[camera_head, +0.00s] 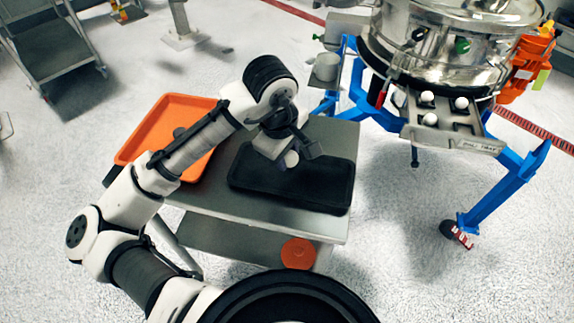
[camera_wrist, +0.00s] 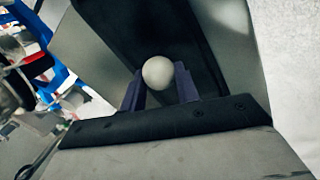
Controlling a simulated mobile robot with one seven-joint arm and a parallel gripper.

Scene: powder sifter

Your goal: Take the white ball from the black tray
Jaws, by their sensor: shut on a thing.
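The white ball (camera_wrist: 158,72) is held between the two fingers of my gripper (camera_wrist: 160,88) in the wrist view. In the head view the ball (camera_head: 291,159) shows at the fingertips of my gripper (camera_head: 290,160), over the black tray (camera_head: 335,190). The black tray lies on the right part of a grey cart top and also shows behind the ball in the wrist view (camera_wrist: 175,30). No other ball is visible in the part of the tray I can see. I cannot tell exactly how high the ball is above the tray floor.
An orange tray (camera_head: 150,125) lies to the left on the cart (camera_head: 340,225), partly behind my arm. A steel sifter (camera_head: 440,45) on a blue frame stands at the back right, with several white balls on its pull-out tray (camera_head: 440,135). Open floor lies at right.

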